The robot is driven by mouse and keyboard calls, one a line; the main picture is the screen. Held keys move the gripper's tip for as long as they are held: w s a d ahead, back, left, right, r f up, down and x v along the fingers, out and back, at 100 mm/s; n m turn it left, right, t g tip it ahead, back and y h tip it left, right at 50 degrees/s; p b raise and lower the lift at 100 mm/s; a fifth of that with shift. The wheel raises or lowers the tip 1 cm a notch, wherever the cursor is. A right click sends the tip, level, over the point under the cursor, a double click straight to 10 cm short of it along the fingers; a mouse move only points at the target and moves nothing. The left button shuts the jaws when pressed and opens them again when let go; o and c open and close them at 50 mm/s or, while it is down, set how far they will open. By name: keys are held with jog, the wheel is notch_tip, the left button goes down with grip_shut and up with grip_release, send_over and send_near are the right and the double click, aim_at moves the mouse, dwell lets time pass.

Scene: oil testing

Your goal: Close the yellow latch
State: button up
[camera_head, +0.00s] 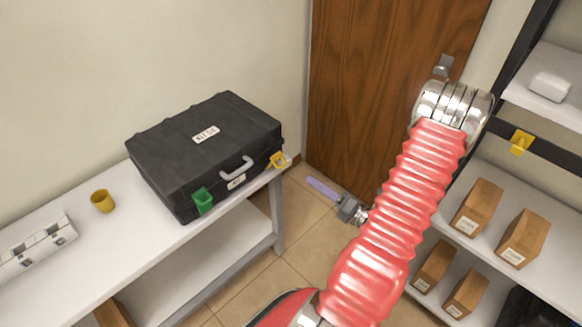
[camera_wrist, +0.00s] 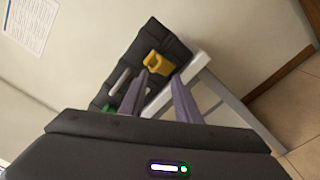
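The yellow latch (camera_head: 278,160) is on the right end of the front of a closed black case (camera_head: 232,127). In the wrist view the yellow latch (camera_wrist: 158,63) appears to stick out from the case front; its exact angle is hard to tell. The green latch (camera_head: 203,201) is at the left end of the same front and looks flatter. My gripper (camera_head: 317,186) is to the right of the case, apart from the latch. In the wrist view its two purple fingers (camera_wrist: 164,83) are spread, pointing toward the yellow latch, with nothing between them.
The case stands on a white table (camera_head: 157,237) with a grey handle (camera_head: 236,166) between its latches. A yellow cup (camera_head: 102,201) and a white box (camera_head: 38,246) are to the left. A wooden door (camera_head: 385,90) is behind; shelves with brown boxes (camera_head: 477,207) are at right.

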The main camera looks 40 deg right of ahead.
aim_at(276, 165)
jog(key=w, duration=1.1)
jog(key=shift+a, duration=0.35)
jog(key=shift+c, duration=0.2)
grip_shut()
